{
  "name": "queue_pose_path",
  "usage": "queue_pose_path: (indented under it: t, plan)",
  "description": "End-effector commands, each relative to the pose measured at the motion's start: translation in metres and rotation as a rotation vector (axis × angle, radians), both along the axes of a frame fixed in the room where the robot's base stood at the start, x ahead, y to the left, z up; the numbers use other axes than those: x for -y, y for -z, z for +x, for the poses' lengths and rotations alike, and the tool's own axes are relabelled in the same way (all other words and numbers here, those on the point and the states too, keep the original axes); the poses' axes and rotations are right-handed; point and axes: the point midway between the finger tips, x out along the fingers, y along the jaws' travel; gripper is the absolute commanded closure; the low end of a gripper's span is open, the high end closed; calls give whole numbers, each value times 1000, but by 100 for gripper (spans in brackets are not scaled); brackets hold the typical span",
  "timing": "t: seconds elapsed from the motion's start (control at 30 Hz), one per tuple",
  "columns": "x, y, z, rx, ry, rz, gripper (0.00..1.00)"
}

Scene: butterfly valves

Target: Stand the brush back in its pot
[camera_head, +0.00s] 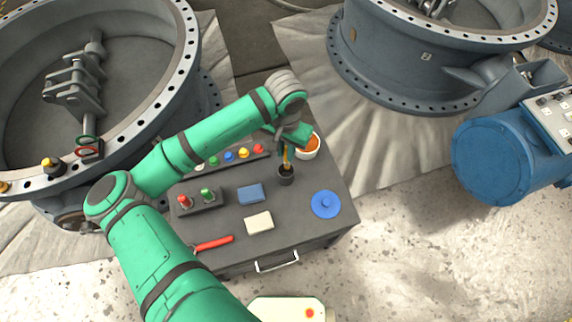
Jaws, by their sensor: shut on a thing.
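The brush (286,156) shows as a short, thin yellow-orange piece below my gripper (286,148). My gripper is shut on it, with the arm reaching in from the left and pointing down; the wrist hides the brush's upper part. A small dark pot (286,173) stands upright on the dark cabinet top (285,222), directly below the brush in the picture. The brush's lower end meets the pot's mouth in this view. I cannot tell whether it is inside the pot or just above it.
A white bowl with orange contents (308,147) stands close right of my gripper. A row of coloured knobs (243,153), red and green buttons (207,195), a blue block (250,194), a cream block (259,223), a blue disc (325,204) and a red-handled tool (212,244) share the top.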

Motion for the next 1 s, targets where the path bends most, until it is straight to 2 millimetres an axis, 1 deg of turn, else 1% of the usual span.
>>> queue_pose_path:
  t: [0.03, 0.1, 0.2, 0.47, 0.7, 1.0]
  plan:
    - [0, 10, -1, -4, -2, -1, 100]
    - [-1, 23, -1, -4, -4, 0, 100]
    - [-1, 38, -1, -3, -2, 0, 100]
    - [-3, 57, 0, -2, -6, 1, 100]
    - [-3, 86, 0, -1, -6, 0, 100]
    - [-1, 89, 0, 0, -2, 0, 100]
